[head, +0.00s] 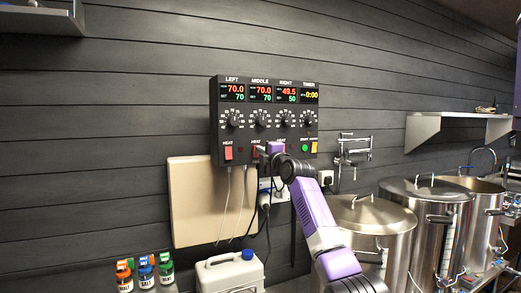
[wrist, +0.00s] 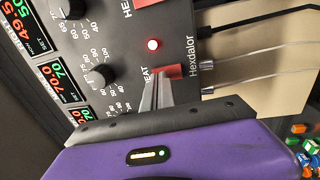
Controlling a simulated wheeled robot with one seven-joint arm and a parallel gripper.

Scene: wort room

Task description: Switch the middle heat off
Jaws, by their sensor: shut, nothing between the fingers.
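The control box (head: 265,120) hangs on the dark plank wall, with left, middle and right columns of displays and knobs. The middle display (head: 260,92) reads 70.0 over 70. In the wrist view the panel is turned on its side. The red middle heat switch (wrist: 174,71) shows just beyond my fingertips, and the lamp (wrist: 153,45) beside it is lit. My gripper (wrist: 163,82) is shut and empty, its tips at the switch's near edge; contact is unclear. In the head view my gripper (head: 262,149) largely hides that switch.
The left heat switch (head: 228,153) is red and close by. The middle knob (wrist: 102,75) is near my fingers. Cables hang below the box, before a beige board (head: 195,200). Steel kettles (head: 375,215) stand at right, a white canister (head: 230,275) below.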

